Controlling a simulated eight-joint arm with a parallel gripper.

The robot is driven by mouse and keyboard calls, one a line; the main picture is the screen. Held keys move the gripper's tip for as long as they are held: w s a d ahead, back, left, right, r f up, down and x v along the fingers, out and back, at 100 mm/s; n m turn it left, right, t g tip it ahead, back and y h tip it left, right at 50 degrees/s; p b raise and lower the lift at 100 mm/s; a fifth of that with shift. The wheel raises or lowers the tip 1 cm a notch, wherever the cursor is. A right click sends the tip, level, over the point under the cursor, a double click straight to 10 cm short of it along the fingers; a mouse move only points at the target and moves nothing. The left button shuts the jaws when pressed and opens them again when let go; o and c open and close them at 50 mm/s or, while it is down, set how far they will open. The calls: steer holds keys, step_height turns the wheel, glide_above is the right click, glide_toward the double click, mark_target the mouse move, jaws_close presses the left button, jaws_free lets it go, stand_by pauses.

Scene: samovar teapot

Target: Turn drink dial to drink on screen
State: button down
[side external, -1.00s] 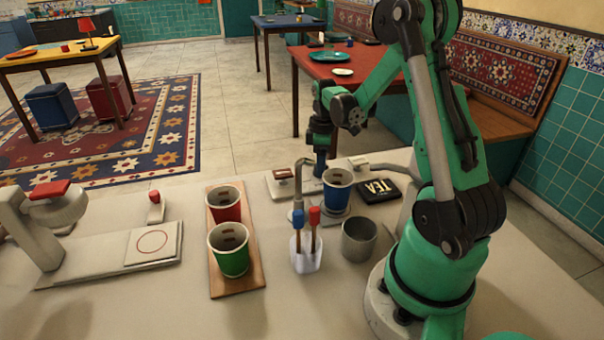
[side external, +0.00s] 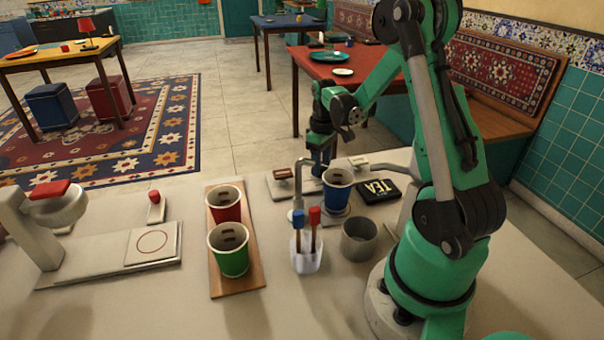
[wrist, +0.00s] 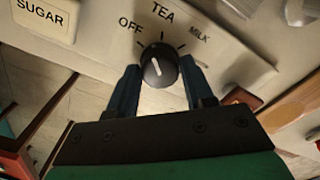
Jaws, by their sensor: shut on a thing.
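The black drink dial (wrist: 159,66) sits on a pale panel with the printed words OFF, TEA and MILK around it. A white line shows on its face, but I cannot tell which mark it selects. My gripper (wrist: 160,82) has its two blue fingers shut on the dial, one on each side. In the side view my gripper (side external: 323,160) points down behind the blue cup, and the dial is hidden there. A small black screen (side external: 378,189) reads TEA.
A blue cup (side external: 338,190) stands close in front of my gripper, near a metal spout (side external: 300,185). A grey cup (side external: 359,237), a white holder with stirrers (side external: 306,253), and red (side external: 225,205) and green (side external: 231,252) cups on a wooden board stand nearby. A SUGAR label (wrist: 42,16) is beside the dial.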

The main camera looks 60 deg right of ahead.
steer(key=shift+m, duration=2)
steer(key=shift+c, duration=1.7)
jaws_free()
steer(key=shift+r, duration=2.8)
